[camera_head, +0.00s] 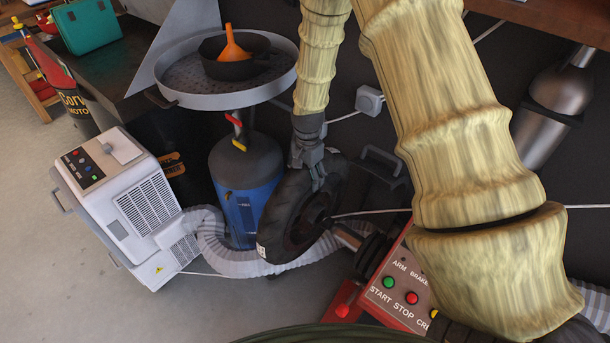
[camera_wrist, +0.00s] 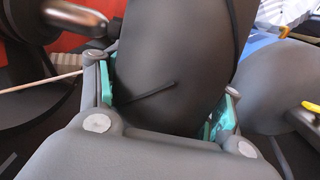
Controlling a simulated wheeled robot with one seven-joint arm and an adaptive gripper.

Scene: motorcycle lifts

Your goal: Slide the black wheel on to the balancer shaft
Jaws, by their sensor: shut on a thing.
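The black wheel (camera_head: 290,215) hangs upright in my gripper (camera_head: 316,182), which is shut on its tyre from above. In the wrist view the dark tyre (camera_wrist: 175,60) fills the space between the two teal-padded fingers of my gripper (camera_wrist: 168,105). The balancer shaft (camera_head: 348,236) sticks out from the red balancer (camera_head: 397,290), just right of the wheel's hub. The shaft also shows in the wrist view (camera_wrist: 75,15) at the upper left. I cannot tell whether the shaft tip is in the hub hole.
A blue drum (camera_head: 240,200) under a round tray (camera_head: 225,98) stands close behind the wheel. A grey corrugated hose (camera_head: 255,262) runs beneath it. A white machine (camera_head: 125,205) stands at the left. A thin pale cable (camera_head: 372,212) passes near the shaft.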

